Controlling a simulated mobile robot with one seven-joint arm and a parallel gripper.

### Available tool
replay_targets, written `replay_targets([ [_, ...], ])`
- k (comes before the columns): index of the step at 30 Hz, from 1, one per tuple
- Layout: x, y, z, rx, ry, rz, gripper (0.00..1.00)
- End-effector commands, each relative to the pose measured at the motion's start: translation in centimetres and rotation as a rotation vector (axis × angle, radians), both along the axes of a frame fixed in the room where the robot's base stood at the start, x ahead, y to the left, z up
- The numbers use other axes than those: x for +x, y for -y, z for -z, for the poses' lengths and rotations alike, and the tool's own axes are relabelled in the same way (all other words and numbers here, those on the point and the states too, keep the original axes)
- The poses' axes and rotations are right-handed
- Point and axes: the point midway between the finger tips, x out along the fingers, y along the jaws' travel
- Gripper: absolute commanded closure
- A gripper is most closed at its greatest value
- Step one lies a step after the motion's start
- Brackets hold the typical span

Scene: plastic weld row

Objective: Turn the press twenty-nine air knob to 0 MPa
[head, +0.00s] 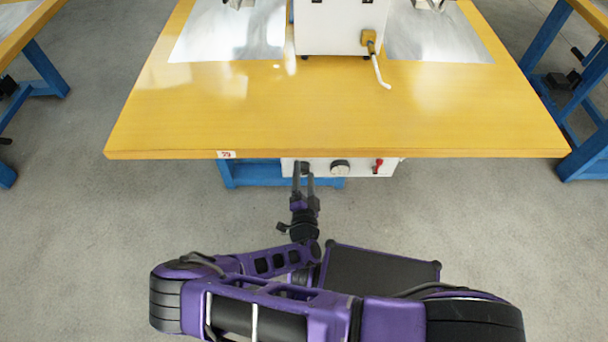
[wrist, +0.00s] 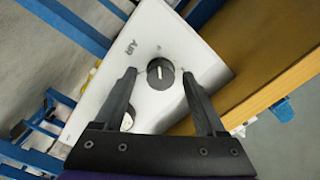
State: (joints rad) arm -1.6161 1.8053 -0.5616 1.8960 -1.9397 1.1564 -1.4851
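The air knob (wrist: 160,73) is a round black knob with a white pointer line on a white panel (wrist: 190,45) marked AIR. The line runs roughly up and down in the wrist view. My gripper (head: 303,173) is open, its two dark fingers pointing at the panel under the table's front edge. In the wrist view, the fingertips show on either side of the knob with gaps; I cannot tell whether they reach its depth. In the head view, my fingers largely hide the knob. A round pale gauge (head: 340,167) is on the same box to its right.
The yellow tabletop (head: 330,125) overhangs the box, its front edge close above my gripper. A tag reading 29 (head: 226,154) is on that edge. A red switch (head: 378,165) is right of the gauge. Blue legs (head: 250,174) stand behind. The floor in front is clear.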

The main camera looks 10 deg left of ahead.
Motion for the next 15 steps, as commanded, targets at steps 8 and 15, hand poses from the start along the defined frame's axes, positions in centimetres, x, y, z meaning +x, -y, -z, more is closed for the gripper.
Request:
replay_targets([
  [8, -0.8, 0.1, -0.1, 0.001, 0.001, -0.001, 0.27],
  [15, -5.4, 1.2, -0.1, 0.000, -0.002, -0.002, 0.27],
])
